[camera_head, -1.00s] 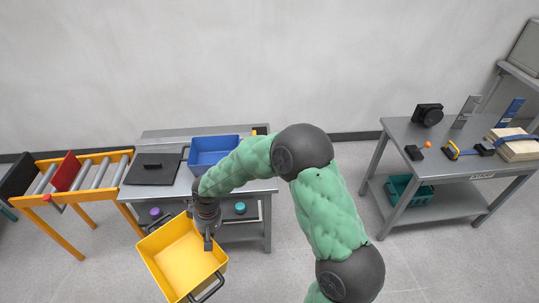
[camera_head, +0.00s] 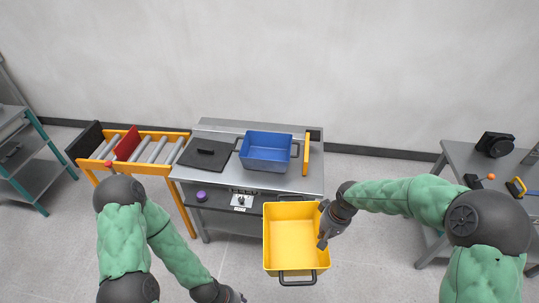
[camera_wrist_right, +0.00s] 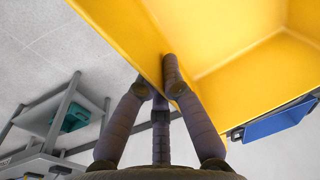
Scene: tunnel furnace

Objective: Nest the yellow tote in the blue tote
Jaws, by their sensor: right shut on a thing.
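The yellow tote (camera_head: 292,240), open and empty, hangs in the air in front of the table. My right gripper (camera_head: 322,224) is shut on the tote's right wall. The right wrist view shows its fingers (camera_wrist_right: 158,82) on either side of the yellow wall (camera_wrist_right: 245,65). The blue tote (camera_head: 268,166) stands upright on the table behind the yellow one, apart from it, and looks empty. A piece of it shows at the right of the wrist view (camera_wrist_right: 272,124). My left gripper (camera_head: 232,296) is at the bottom edge, mostly cut off.
The grey table (camera_head: 225,133) also bears a black lidded plate (camera_head: 205,153) to the left and a yellow bar (camera_head: 306,155) right of the blue tote. A roller conveyor (camera_head: 130,150) adjoins at the left. A second table (camera_head: 457,165) stands at the right.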

